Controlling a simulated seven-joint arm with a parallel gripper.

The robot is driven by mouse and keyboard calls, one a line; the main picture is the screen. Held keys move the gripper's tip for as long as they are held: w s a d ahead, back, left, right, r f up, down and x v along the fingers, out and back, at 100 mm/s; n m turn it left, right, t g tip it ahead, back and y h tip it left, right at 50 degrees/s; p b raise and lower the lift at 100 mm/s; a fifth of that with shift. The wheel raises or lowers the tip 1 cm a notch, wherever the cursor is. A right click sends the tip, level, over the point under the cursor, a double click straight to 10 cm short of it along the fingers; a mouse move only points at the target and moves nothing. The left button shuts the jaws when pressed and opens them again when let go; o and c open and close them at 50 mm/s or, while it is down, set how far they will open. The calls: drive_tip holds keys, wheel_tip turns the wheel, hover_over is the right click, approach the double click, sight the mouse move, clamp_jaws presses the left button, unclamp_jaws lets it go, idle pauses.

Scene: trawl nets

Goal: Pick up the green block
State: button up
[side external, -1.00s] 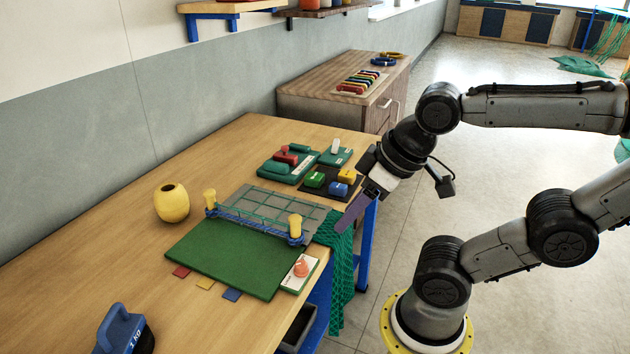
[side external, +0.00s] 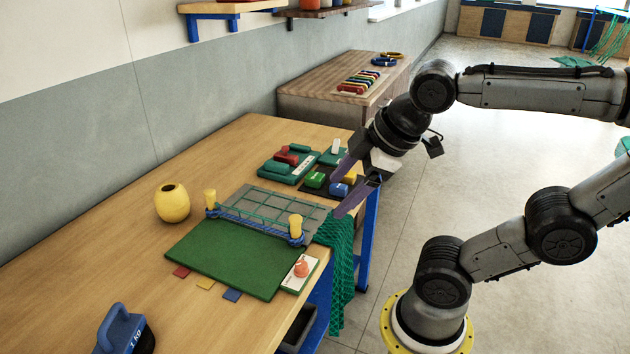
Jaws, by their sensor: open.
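The green block (side external: 314,180) sits on a dark tray (side external: 322,192) near the right edge of the wooden table. A blue block (side external: 339,189) is to its right on the same tray. A yellow block is behind, mostly hidden by my gripper. My gripper (side external: 337,194) is open and empty, with two purple fingers spread apart. In this view its fingers overlap the right part of the tray, to the right of the green block. I cannot tell how high they are above the tray.
Green trays with red and green pieces (side external: 286,162) lie behind the block. A grey gridded board with yellow posts (side external: 270,212) and a green mat (side external: 232,258) are in front. A yellow jar (side external: 172,203) stands left. Green netting (side external: 340,255) hangs over the table edge.

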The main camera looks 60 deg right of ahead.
drive_tip(key=w+d+r+n+g+h, duration=0.1)
drive_tip(key=w+d+r+n, duration=0.1)
drive_tip(key=w+d+n, duration=0.3)
drive_tip(key=w+d+r+n+h, duration=0.1)
drive_tip(key=w+d+r+n, duration=0.15)
drive_tip(key=w, duration=0.35)
drive_tip(key=n+g+h, duration=0.2)
drive_tip(key=n+g, duration=0.3)
hover_over(314, 176)
drive_tip(key=a, duration=0.4)
drive_tip(key=f, duration=2.1)
drive_tip(key=shift+d+f, duration=0.25)
drive_tip(key=shift+f, duration=0.05)
drive_tip(key=shift+s+d+x, duration=0.1)
drive_tip(key=shift+d+x, duration=0.15)
drive_tip(key=shift+x, duration=1.25)
drive_tip(key=shift+s+d+x, duration=0.1)
drive_tip(key=shift+d+x, duration=0.1)
drive_tip(key=shift+x, duration=1.35)
drive_tip(key=shift+r, duration=0.25)
drive_tip(key=c, duration=1.2)
